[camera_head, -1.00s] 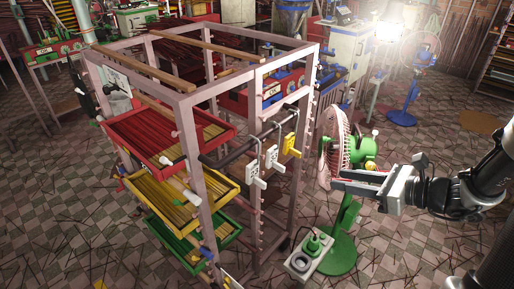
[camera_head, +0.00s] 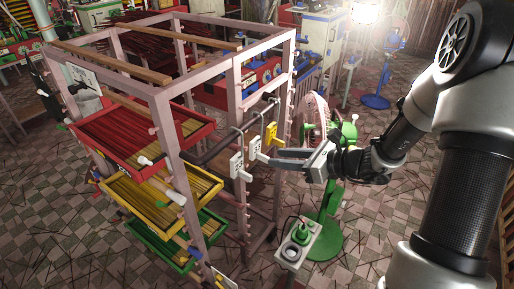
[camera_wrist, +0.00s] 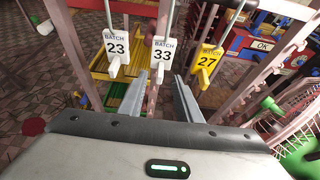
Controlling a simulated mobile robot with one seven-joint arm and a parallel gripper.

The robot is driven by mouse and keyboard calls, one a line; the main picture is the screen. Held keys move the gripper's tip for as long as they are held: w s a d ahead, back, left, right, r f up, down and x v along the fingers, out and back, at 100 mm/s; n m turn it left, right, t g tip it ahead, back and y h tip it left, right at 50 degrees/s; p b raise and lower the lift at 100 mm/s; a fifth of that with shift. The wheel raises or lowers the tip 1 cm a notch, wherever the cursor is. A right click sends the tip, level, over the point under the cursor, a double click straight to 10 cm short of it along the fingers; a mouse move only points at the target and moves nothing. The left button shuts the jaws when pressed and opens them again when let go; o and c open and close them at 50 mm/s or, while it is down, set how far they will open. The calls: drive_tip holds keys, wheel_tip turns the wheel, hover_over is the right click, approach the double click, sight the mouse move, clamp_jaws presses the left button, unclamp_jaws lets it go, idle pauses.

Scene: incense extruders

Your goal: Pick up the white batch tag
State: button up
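Two white batch tags and one yellow tag hang from hooks on a bar at the rack's side. In the wrist view the white tag marked 33 (camera_wrist: 163,50) hangs in the middle, just beyond and between my fingertips. The white tag marked 23 (camera_wrist: 116,45) is to its left, and the yellow tag marked 27 (camera_wrist: 208,58) to its right. In the head view the white tags (camera_head: 236,165) (camera_head: 255,147) and yellow tag (camera_head: 271,135) are left of and close to my gripper (camera_head: 268,156). My gripper (camera_wrist: 159,77) is open, with nothing between its fingers.
The pink rack (camera_head: 180,130) holds red (camera_head: 112,148), yellow (camera_head: 132,194) and green (camera_head: 158,248) trays. Open tiled floor lies in front.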

sight(268, 157)
drive_tip(key=x, duration=0.5)
drive_tip(key=shift+w+a+f+b, duration=0.15)
drive_tip(key=shift+a+f+b, duration=0.05)
drive_tip(key=shift+f+b, duration=0.15)
drive_tip(key=shift+r, duration=0.1)
clamp_jaws()
